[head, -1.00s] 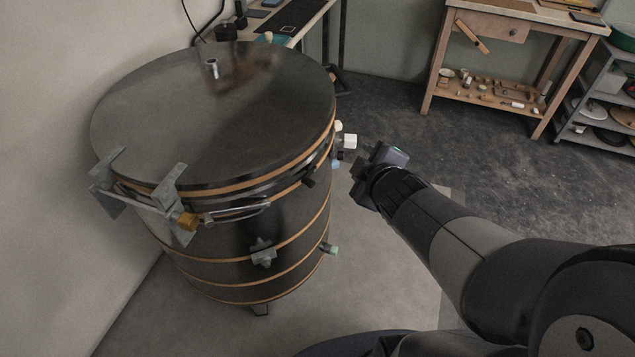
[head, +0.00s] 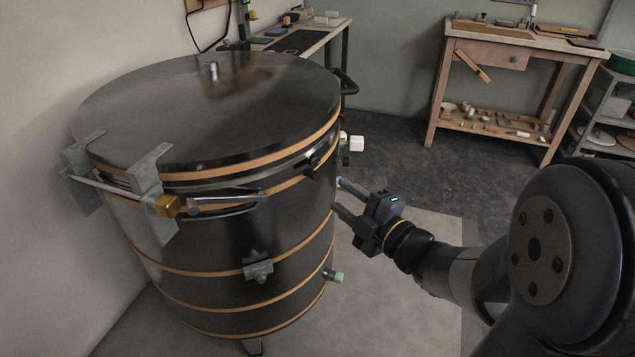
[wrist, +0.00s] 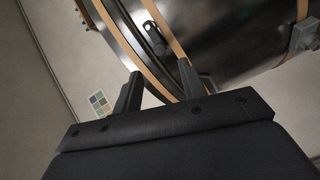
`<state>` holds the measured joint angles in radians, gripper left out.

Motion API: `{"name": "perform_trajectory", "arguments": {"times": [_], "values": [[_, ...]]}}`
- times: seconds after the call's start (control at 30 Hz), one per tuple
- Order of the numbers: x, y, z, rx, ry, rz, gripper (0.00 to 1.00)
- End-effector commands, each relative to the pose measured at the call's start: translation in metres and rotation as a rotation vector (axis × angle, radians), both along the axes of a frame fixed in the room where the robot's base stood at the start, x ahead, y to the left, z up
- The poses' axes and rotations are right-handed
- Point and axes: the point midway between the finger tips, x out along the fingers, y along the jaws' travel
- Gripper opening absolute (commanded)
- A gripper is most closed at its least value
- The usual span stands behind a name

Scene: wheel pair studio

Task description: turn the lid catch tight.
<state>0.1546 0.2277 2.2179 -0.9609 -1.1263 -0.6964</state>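The kiln (head: 215,225) is a dark, banded drum with its round lid (head: 180,105) down. The lid catch looks like the small black lever (head: 314,159) at the lid seam on the kiln's right front; it also shows in the wrist view (wrist: 154,38), lying across the seam beyond the fingers. My gripper (head: 339,195) is right of the kiln and lower than the catch, fingers pointing towards the kiln wall. In the wrist view my gripper (wrist: 159,72) is open and empty, with a clear gap between its fingertips and the catch. How tight the catch is, I cannot tell.
A metal hinge bracket with a brass-coloured nut (head: 168,206) juts from the kiln's left front. A green-tipped plug (head: 334,275) and a white knob (head: 356,143) stick out at its right. A wooden workbench (head: 490,55) stands behind, with open floor between.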

Motion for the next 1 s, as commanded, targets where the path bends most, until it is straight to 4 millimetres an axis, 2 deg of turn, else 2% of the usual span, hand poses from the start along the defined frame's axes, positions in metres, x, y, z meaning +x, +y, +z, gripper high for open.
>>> {"name": "perform_trajectory", "arguments": {"times": [0.4, 0.53, 0.7, 0.97, 1.0], "values": [[0.055, 0.047, -0.001, 0.000, 0.003, 0.003, 0.40], [0.069, 0.056, 0.000, 0.000, 0.002, 0.001, 0.40], [0.077, 0.063, 0.001, 0.000, 0.002, -0.001, 0.40], [0.078, 0.063, 0.001, 0.001, 0.002, -0.002, 0.40], [0.078, 0.063, 0.001, 0.001, 0.002, -0.002, 0.37]]}}
